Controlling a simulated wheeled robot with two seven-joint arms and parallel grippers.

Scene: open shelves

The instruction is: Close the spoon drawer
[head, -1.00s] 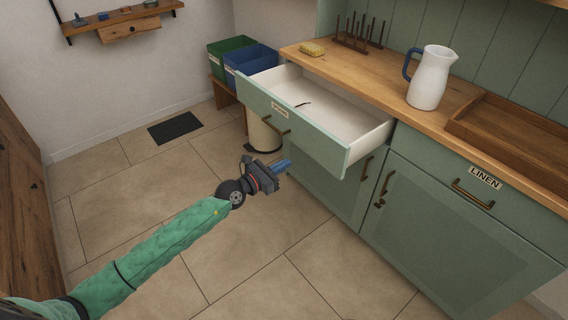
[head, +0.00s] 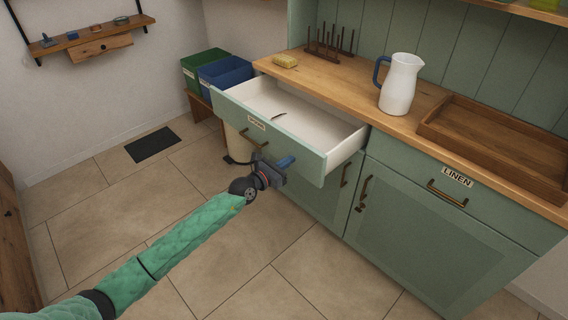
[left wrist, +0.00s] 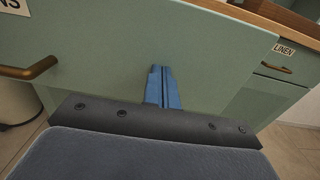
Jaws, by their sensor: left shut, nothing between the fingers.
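The spoon drawer (head: 299,148) is pulled well out of the green cabinet, with its white inside open to view. A small dark thin item (head: 279,116) lies in it. Its front has a label (head: 257,122), too small to read fully, and a brass handle (head: 254,139). My left gripper (head: 287,161) is shut and empty, in front of the drawer front and right of the handle. In the left wrist view the blue fingertips (left wrist: 162,86) point at the green drawer front (left wrist: 200,50); I cannot tell whether they touch it. The handle shows there at left (left wrist: 28,69). My right gripper is not in view.
The closed linen drawer (head: 440,184) is to the right. A white jug (head: 399,86), a wooden tray (head: 500,135), a rack (head: 328,45) and a sponge (head: 285,61) are on the counter. Green and blue bins (head: 222,75) stand left of the cabinet. The floor in front is clear.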

